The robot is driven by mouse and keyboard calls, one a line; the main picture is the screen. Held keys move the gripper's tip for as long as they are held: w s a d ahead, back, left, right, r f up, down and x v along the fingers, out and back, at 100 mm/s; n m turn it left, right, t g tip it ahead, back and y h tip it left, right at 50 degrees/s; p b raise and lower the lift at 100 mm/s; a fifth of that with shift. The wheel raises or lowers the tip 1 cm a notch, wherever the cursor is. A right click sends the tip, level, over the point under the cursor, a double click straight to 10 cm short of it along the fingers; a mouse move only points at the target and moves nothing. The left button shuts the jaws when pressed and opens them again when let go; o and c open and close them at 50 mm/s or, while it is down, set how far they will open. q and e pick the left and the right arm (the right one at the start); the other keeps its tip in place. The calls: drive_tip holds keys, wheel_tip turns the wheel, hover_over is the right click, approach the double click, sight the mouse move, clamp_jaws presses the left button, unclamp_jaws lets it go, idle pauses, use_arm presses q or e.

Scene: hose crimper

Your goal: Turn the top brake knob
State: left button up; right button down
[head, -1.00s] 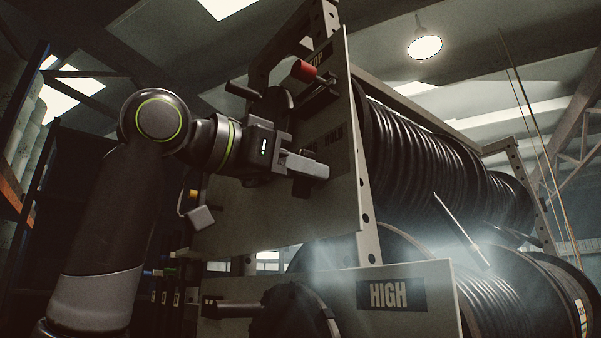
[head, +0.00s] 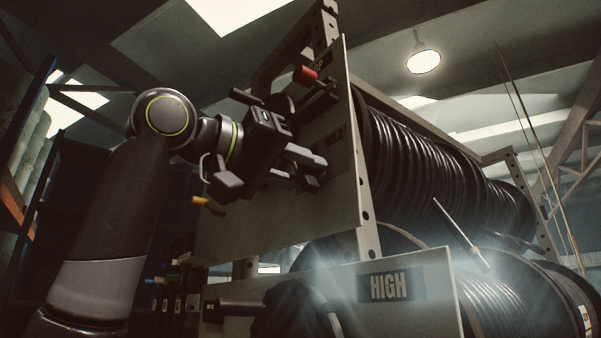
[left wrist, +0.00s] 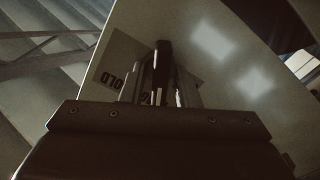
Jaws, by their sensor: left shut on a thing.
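My left gripper (head: 308,168) is at the face of the upper grey panel (head: 270,220), beside the HOLD label (head: 334,139). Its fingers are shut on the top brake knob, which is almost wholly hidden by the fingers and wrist. In the left wrist view the gripper (left wrist: 161,75) points at the panel (left wrist: 230,40), with part of the HOLD label (left wrist: 108,82) upside down to its left. The gripper is rolled at a slant in the head view. My right gripper is not in view.
A red-tipped lever (head: 305,74) and a dark handle (head: 246,97) stick out above the gripper. Below is a lower panel (head: 400,316) with a HIGH label (head: 390,287) and a dark round part (head: 290,310). Hose reels (head: 425,160) fill the rack on the right.

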use_arm(q)
drive_tip(key=shift+r, duration=0.15)
idle(0.4)
drive_tip(key=o, duration=0.6)
drive_tip(key=shift+s+a+f+b, duration=0.2)
drive_tip(key=shift+s+a+b, duration=0.05)
drive_tip(key=shift+a+b, duration=0.2)
drive_tip(key=b+v, duration=0.5)
drive_tip(key=v, duration=1.1)
drive_tip(key=shift+s+a+r, duration=0.15)
